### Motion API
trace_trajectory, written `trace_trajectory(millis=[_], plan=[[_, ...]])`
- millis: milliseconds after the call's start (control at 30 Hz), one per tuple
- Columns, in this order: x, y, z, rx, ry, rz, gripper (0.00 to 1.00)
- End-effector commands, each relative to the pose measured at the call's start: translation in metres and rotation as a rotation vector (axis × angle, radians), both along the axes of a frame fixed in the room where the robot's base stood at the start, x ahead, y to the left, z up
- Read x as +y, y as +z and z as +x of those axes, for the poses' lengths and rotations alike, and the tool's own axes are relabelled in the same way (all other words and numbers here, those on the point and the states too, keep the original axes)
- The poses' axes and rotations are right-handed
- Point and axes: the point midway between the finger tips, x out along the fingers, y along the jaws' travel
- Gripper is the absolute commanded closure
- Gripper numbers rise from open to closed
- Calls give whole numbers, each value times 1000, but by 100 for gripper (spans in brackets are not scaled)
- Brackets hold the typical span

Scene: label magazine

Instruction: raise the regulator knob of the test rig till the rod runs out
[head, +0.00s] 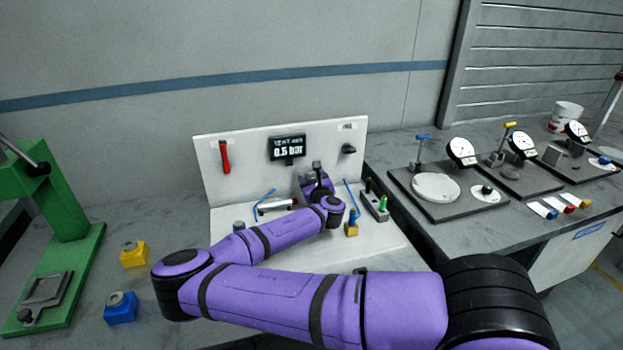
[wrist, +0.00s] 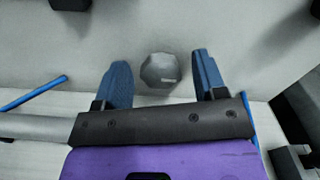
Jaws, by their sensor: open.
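The test rig is a white panel and base (head: 235,190) with a display (head: 287,148) that reads 0.5 bar. My gripper (head: 317,172) is in front of the panel, below and right of the display. In the wrist view my gripper (wrist: 156,82) is open. A grey faceted knob (wrist: 160,68) with a small pale mark, apparently the regulator knob, sits between and slightly beyond the fingertips, with gaps on both sides. In the head view my gripper hides it. A silver cylinder (head: 278,204) lies on the base; whether its rod is out is too small to tell.
A red lever (head: 225,157) and a black knob (head: 348,149) are on the panel. Blue hoses (head: 352,198) rise near my gripper. A block with a green piece (head: 382,206) is at right. A green press (head: 60,215) stands left; dial gauges (head: 462,151) stand on the right bench.

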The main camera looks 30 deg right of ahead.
Motion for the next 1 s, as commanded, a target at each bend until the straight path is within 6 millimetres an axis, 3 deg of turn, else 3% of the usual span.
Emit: trace_trajectory(millis=[300, 500, 533, 667, 1000], plan=[[-1, 0, 3, 0, 0, 0, 35], [-1, 0, 3, 0, 0, 0, 81], [-1, 0, 3, 0, 0, 0, 85], [-1, 0, 3, -3, 0, 14, 85], [-2, 0, 2, -51, -1, 253, 85]])
